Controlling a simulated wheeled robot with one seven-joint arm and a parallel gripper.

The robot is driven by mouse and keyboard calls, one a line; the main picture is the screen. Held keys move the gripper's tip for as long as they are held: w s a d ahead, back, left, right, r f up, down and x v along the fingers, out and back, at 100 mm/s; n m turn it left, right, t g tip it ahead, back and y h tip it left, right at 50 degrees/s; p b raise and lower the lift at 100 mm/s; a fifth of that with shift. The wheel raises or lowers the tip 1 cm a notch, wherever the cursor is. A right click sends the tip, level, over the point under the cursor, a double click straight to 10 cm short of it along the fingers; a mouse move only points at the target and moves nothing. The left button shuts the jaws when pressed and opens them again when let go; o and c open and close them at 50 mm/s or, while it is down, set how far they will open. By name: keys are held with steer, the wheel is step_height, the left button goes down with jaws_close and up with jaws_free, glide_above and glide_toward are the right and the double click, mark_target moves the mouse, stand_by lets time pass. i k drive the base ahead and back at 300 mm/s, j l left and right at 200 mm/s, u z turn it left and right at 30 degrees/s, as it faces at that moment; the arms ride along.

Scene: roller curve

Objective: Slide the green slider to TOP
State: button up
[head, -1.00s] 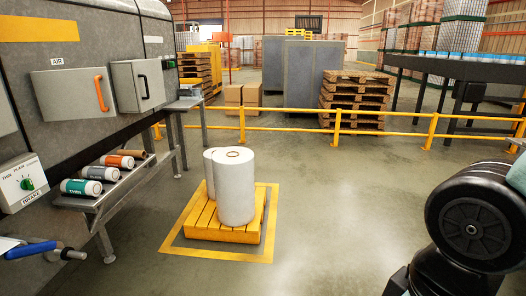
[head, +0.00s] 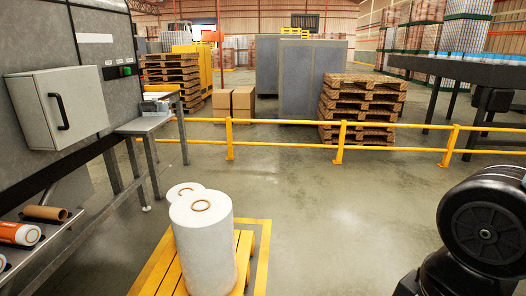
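A small green piece (head: 127,70) shows at the right end of a dark strip on the grey machine panel, at the upper left of the head view. It is too small to tell whether it is the green slider or where it stands on any track. No TOP label is readable. My arm fills the lower right, far from the panel, and my gripper is out of view.
A grey cabinet with a black handle (head: 62,111) juts from the panel at left. Below it a rack (head: 85,232) holds tubes. White rolls (head: 203,245) stand on a yellow pallet ahead. A yellow rail (head: 285,144) crosses behind; open floor lies to the right.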

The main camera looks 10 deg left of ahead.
mark_target(124, 71)
steer(key=i+z, duration=0.35)
steer(key=i, duration=1.65)
steer(key=i+u, duration=0.3)
steer(key=i, duration=1.65)
steer(key=i+u, duration=0.15)
steer(key=i, duration=0.75)
steer(key=i+l+u, duration=0.15)
steer(key=i, duration=0.8)
steer(key=i+u, duration=0.7)
steer(key=u, duration=0.15)
steer(key=i+l+u, duration=0.1)
steer(key=i+u, duration=0.35)
steer(key=i+j+u, duration=0.25)
steer(key=u, duration=0.2)
steer(key=i+j+u, duration=0.1)
steer(key=i+u, duration=0.15)
steer(key=u, duration=0.25)
steer(key=i+u, duration=0.3)
steer(key=u, duration=0.15)
steer(key=i+u, duration=0.25)
steer(key=u, duration=0.2)
